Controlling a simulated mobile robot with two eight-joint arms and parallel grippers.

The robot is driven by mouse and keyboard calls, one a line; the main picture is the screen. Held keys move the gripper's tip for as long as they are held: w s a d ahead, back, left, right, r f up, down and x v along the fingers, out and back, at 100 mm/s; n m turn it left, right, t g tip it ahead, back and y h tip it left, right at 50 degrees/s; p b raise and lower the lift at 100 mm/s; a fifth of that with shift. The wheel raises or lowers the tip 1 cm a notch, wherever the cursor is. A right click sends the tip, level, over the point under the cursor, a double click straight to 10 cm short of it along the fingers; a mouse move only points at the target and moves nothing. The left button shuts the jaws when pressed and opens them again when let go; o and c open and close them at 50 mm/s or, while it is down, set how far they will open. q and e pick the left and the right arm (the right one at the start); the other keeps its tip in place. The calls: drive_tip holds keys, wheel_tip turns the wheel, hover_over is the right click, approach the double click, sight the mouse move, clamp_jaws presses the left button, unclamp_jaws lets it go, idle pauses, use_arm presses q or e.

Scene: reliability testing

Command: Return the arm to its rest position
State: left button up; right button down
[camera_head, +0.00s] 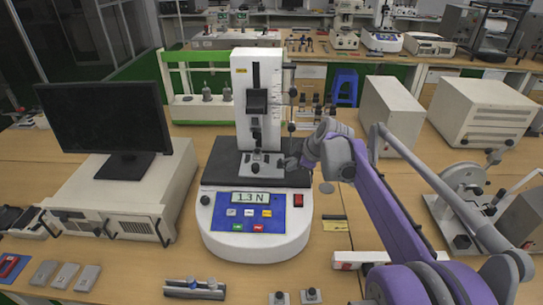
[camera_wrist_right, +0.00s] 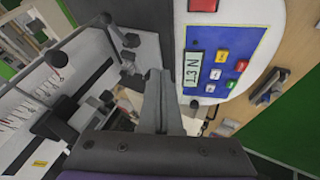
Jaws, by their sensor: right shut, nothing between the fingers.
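My right arm (camera_head: 385,210) reaches in from the lower right of the head view, purple and grey. Its gripper (camera_head: 292,163) is at the right side of the clamp area of the white force tester (camera_head: 222,238), just above the dark platform. In the right wrist view the gripper's fingers (camera_wrist_right: 158,75) are together, with nothing seen between them. The tester's display (camera_head: 247,197) reads 1.3 N, and the display also shows in the wrist view (camera_wrist_right: 193,72). I cannot tell whether the fingertips touch the clamp. My left gripper is not in view.
A black monitor (camera_head: 105,112) on a white box (camera_head: 150,195) stands left of the tester. White cabinets (camera_head: 392,112) and a grey-white lever machine (camera_head: 460,195) stand at the right, close to my arm. Small parts (camera_head: 195,289) lie along the front of the wooden bench.

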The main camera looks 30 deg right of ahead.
drive_tip(key=s+a+f+m+g, duration=0.1)
drive_tip(key=s+a+f+m, duration=0.3)
drive_tip(key=s+a, duration=0.85)
drive_tip(key=s+a+f+m, duration=0.3)
drive_tip(key=s+a+f, duration=0.1)
drive_tip(key=s, duration=0.2)
drive_tip(key=s+a+f+m+h, duration=0.1)
drive_tip(key=s+a+f+m, duration=0.2)
drive_tip(key=s, duration=0.4)
drive_tip(key=shift+s+a+f+g, duration=0.35)
drive_tip(key=shift+a+f, duration=0.2)
drive_tip(key=shift+f, duration=0.25)
